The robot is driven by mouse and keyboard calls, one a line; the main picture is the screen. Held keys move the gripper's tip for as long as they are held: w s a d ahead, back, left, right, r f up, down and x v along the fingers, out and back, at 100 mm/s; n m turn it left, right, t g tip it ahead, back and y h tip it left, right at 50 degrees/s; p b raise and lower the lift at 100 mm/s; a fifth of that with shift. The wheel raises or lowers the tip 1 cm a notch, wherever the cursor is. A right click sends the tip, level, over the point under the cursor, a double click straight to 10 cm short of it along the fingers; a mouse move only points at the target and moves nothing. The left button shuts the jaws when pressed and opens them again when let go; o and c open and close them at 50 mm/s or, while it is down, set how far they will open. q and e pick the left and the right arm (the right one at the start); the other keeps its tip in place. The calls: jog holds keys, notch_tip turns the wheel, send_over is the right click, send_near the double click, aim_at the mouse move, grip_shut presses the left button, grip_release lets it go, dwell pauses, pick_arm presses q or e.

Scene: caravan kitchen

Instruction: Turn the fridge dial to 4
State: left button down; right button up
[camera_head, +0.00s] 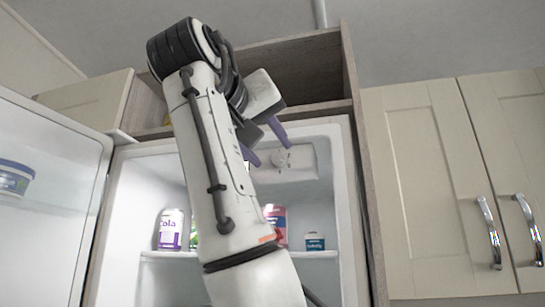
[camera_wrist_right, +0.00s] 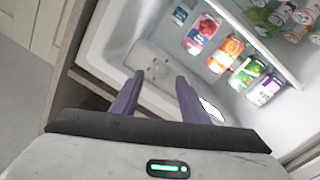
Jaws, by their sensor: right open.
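The fridge dial (camera_head: 282,158) is a small white knob on a pale housing at the top inside the open fridge. It also shows in the right wrist view (camera_wrist_right: 158,70), just beyond the fingertips. Its numbers are too small to read. My right gripper (camera_head: 268,144) is open, with its two purple fingers pointing toward the dial. In the right wrist view the fingers (camera_wrist_right: 159,80) stand apart with the dial seen between their tips. I cannot tell whether they touch it. My left gripper is not in view.
The fridge door (camera_head: 55,190) stands open at the left, with a tub (camera_head: 15,178) on it. A shelf below the dial holds a purple-labelled can (camera_head: 170,230), a small blue tub (camera_head: 314,241) and other items. Closed cupboards (camera_head: 420,190) stand at the right.

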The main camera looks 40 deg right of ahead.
aim_at(277, 158)
jog(key=shift+x, duration=1.7)
